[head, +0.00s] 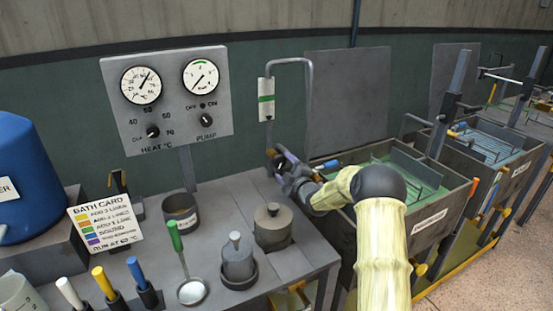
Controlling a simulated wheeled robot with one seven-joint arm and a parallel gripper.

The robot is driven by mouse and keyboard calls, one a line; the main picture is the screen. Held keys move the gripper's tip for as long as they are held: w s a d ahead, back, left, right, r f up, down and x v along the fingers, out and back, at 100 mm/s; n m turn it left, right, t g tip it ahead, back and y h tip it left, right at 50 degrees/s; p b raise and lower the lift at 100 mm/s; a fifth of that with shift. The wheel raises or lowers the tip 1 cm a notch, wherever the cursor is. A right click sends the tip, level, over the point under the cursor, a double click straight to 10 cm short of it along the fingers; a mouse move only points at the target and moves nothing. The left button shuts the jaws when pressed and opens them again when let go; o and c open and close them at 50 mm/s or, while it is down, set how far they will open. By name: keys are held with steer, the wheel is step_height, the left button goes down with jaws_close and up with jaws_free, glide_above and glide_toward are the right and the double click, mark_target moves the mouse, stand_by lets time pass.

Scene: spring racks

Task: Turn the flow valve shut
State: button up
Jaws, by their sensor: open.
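A bent grey pipe (311,100) rises from the bench and arches over to a pale sight tube (266,104) with a green band. My gripper (276,160) is at the lower end of this tube, low beside the pipe. It is open. A small brownish part (271,153) shows at its fingertips; it may belong to the flow valve, but the gripper covers most of that spot. I cannot tell the valve handle's angle or whether the fingers touch it. A blue-tipped rod (327,164) shows just right of my gripper.
A gauge panel (168,112) with two dials and HEAT and PUMP knobs stands behind the bench. A lidded pot (272,226), a grey weight-like vessel (238,260), a green-handled ladle (192,291) and a cup (181,212) stand in front. A green-lined tank (425,208) is at right.

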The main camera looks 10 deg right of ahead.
mark_target(280, 162)
steer(key=shift+p+x, duration=0.5)
steer(key=shift+x, duration=3)
steer(key=shift+c, duration=0.4)
steer(key=c, duration=0.9)
steer(key=shift+o, duration=0.2)
steer(key=shift+f+m+b, duration=0.1)
steer(key=shift+m+b, duration=0.3)
steer(key=shift+m, duration=0.1)
steer(key=shift+m+b, duration=0.4)
steer(key=shift+m, duration=0.1)
steer(key=shift+d+m+b, duration=0.1)
steer(key=shift+m+b, duration=0.55)
steer(key=shift+m, duration=1.35)
steer(key=shift+r, duration=0.2)
steer(key=o, duration=0.9)
